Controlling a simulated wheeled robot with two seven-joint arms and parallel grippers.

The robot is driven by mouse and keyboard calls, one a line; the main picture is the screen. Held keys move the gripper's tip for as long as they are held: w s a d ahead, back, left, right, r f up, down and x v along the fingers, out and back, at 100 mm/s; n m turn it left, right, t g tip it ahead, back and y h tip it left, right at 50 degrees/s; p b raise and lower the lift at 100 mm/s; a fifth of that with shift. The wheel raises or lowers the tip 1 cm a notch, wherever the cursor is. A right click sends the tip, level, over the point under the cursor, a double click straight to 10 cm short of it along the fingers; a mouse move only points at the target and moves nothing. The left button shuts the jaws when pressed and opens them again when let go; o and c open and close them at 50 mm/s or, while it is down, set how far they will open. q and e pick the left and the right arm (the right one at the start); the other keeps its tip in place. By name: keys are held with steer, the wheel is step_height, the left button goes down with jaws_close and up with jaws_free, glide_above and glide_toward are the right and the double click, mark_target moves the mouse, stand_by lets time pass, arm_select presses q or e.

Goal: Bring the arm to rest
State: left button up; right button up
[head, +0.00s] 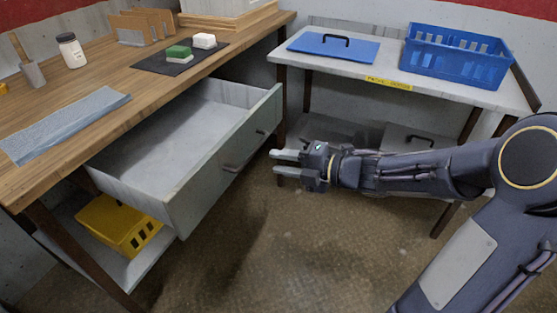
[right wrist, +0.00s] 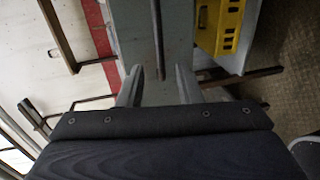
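My right gripper (head: 274,162) is in front of the open drawer (head: 203,185), to the right of its handle (head: 231,168) in the head view. Its two fingers stand apart with nothing between them, and a gap shows between the fingertips and the drawer front. In the right wrist view my right gripper (right wrist: 158,86) also has its fingers spread, with the bar handle (right wrist: 158,40) beyond them. The drawer is pulled out from under the wooden bench (head: 110,75) and looks empty inside. My left gripper is not in view.
A side table (head: 455,97) at the back right bears a blue lid (head: 320,48) and a blue crate (head: 440,62). A yellow bin (head: 115,222) is on a shelf below the drawer. Floor (head: 270,265) is clear in front.

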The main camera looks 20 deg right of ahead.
steer(key=d+r+m+t+h, duration=0.35)
steer(key=d+m+h, duration=0.4)
steer(key=m, duration=0.25)
steer(key=s+d+f+m+g+h, duration=0.1)
steer(key=s+d+m+g+h, duration=0.25)
steer(key=s+m, duration=0.45)
steer(key=s+a+f+m+g+y, duration=0.25)
steer(key=s+a+m, duration=0.25)
steer(key=s, duration=0.3)
steer(key=s+a+f+m+g+y, duration=0.2)
steer(key=s+a+f+m+g, duration=0.1)
steer(key=s+a+m, duration=0.4)
step_height(320, 180, up, 24)
steer(key=d+n+p, duration=0.1)
steer(key=d+p, duration=0.1)
steer(key=p, duration=2.2)
steer(key=shift+s+f+h, duration=0.15)
steer(key=shift+s+h, duration=0.2)
steer(key=shift+s, duration=0.1)
